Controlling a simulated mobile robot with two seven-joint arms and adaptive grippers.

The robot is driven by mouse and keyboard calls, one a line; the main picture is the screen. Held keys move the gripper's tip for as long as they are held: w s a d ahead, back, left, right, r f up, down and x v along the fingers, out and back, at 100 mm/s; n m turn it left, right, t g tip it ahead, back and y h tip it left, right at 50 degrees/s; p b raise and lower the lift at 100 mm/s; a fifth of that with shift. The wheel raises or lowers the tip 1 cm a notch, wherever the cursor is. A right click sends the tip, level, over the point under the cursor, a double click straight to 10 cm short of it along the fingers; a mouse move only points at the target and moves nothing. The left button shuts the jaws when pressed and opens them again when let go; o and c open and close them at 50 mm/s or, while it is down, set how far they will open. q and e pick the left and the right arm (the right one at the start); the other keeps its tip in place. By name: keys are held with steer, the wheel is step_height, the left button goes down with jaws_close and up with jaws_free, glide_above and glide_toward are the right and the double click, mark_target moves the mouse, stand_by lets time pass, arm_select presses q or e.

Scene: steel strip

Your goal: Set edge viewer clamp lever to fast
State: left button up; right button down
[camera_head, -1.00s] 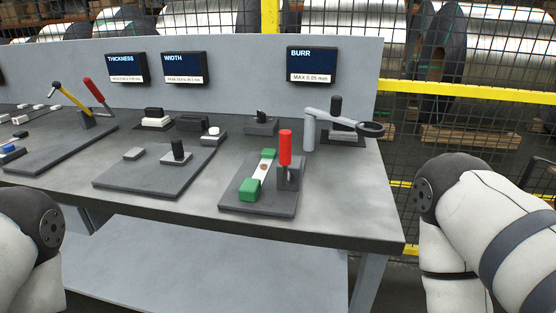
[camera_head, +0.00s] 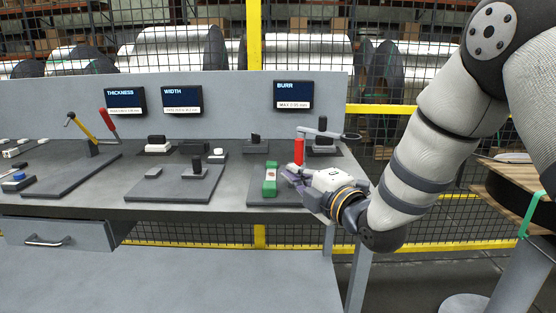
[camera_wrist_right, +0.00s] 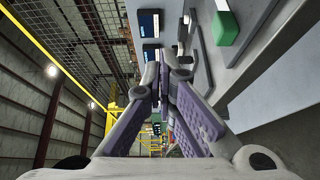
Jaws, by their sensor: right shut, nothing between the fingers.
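The clamp lever with a red handle (camera_head: 299,151) stands upright at the fixture under the BURR display (camera_head: 293,94). The fixture's dark base plate (camera_head: 258,201) carries green clamp blocks (camera_head: 270,180) around a pale strip. My right gripper (camera_head: 284,173) is at this fixture, just below and in front of the red handle, and hides the lever's base. Whether it touches the lever cannot be told. In the right wrist view its fingers (camera_wrist_right: 162,72) are closed and empty, and a green block (camera_wrist_right: 225,27) shows at upper right. My left gripper is out of view.
A grey magnifier arm with a ring (camera_head: 350,136) reaches over the bench behind the lever. The WIDTH fixture plate (camera_head: 150,188) lies to the left. The bench back panel (camera_head: 225,90) carries the displays. A mesh fence stands behind.

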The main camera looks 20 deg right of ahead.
mark_target(299, 162)
steer(key=b+x, duration=0.1)
steer(key=x, duration=0.9)
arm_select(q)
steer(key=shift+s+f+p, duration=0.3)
arm_select(e)
steer(key=d, duration=0.4)
steer(key=shift+r, duration=0.4)
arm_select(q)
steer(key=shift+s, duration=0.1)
arm_select(e)
steer(key=shift+f, duration=0.1)
